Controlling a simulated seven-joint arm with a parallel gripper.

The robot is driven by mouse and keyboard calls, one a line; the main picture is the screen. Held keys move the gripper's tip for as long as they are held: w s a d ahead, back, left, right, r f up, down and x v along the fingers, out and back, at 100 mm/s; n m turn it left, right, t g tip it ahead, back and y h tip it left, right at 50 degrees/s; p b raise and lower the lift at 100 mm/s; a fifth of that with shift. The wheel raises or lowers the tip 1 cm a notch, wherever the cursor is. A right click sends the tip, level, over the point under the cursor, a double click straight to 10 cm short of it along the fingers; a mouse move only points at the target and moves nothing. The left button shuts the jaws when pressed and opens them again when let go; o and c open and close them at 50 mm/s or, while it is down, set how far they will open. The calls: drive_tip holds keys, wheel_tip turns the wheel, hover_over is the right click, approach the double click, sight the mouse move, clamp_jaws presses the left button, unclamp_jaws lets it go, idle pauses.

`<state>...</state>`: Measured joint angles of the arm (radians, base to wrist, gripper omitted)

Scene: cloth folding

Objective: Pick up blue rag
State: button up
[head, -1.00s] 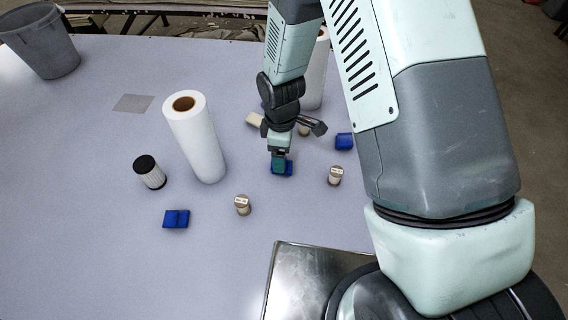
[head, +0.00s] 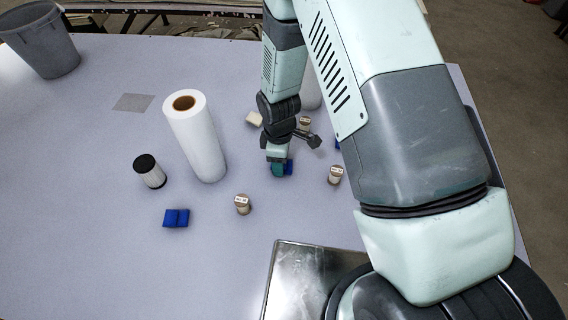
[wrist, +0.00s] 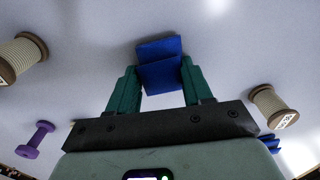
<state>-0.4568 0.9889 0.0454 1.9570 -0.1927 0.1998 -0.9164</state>
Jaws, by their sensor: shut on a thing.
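A folded blue rag (head: 288,167) is at my gripper (head: 277,168) near the middle of the table. In the wrist view the folded blue rag (wrist: 160,66) lies between the two green fingers of my gripper (wrist: 160,80), which are shut on it. I cannot tell if it is clear of the table. Another folded blue rag (head: 176,218) lies at the front left. A third blue rag (head: 338,145) is mostly hidden behind my arm.
A paper roll (head: 195,138) and a black-capped jar (head: 150,171) stand to the left. Twine spools (head: 242,204) (head: 335,175) stand nearby. A metal tray (head: 310,265) is in front. A grey bin (head: 42,42) stands far left.

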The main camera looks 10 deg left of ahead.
drive_tip(key=shift+c, duration=0.7)
wheel_tip(320, 180, up, 10)
drive_tip(key=w+d+m, duration=0.3)
drive_tip(key=w+d, duration=0.7)
drive_tip(key=w+d+m, duration=0.2)
drive_tip(key=w+d, duration=0.1)
drive_tip(key=d, duration=0.8)
drive_tip(key=w+d+m, duration=0.2)
drive_tip(key=d, duration=0.9)
drive_tip(key=w+d+m, duration=0.2)
drive_tip(key=w+d, duration=0.1)
drive_tip(key=d, duration=0.8)
drive_tip(key=f, duration=0.4)
drive_tip(key=shift+s+d+f, duration=0.3)
drive_tip(key=shift+f, duration=2.35)
drive_tip(key=shift+f, duration=0.1)
